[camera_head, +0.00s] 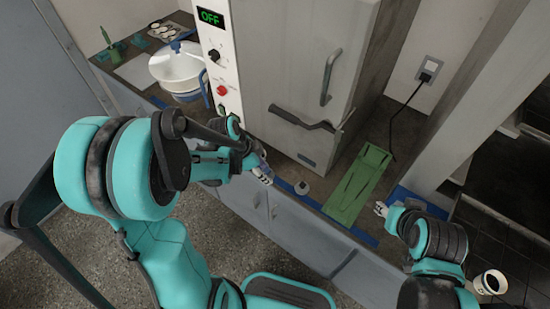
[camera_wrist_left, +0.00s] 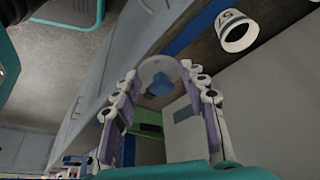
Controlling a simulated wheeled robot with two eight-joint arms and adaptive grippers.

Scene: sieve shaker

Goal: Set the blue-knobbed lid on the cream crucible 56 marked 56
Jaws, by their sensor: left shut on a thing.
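My left gripper (camera_head: 264,174) is above the counter's front edge. In the left wrist view its fingers (camera_wrist_left: 164,72) are shut on a pale round lid (camera_wrist_left: 150,68) with a blue knob (camera_wrist_left: 159,86). A small pale round vessel (camera_head: 302,187), apparently a crucible, stands on the counter just right of the left gripper in the head view; its mark is not readable. A cream crucible (camera_wrist_left: 238,34) with a mark resembling 57 shows at the upper right of the left wrist view, apart from the fingers. My right gripper (camera_head: 381,208) is near the counter's right part; its opening is unclear.
The grey oven (camera_head: 290,70) stands close behind the small vessel. A green tray (camera_head: 358,185) lies right of it. Blue tape (camera_head: 284,184) runs along the counter's front edge. A white pot (camera_head: 178,70) stands at the left, and a white cup (camera_head: 490,283) is at the lower right.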

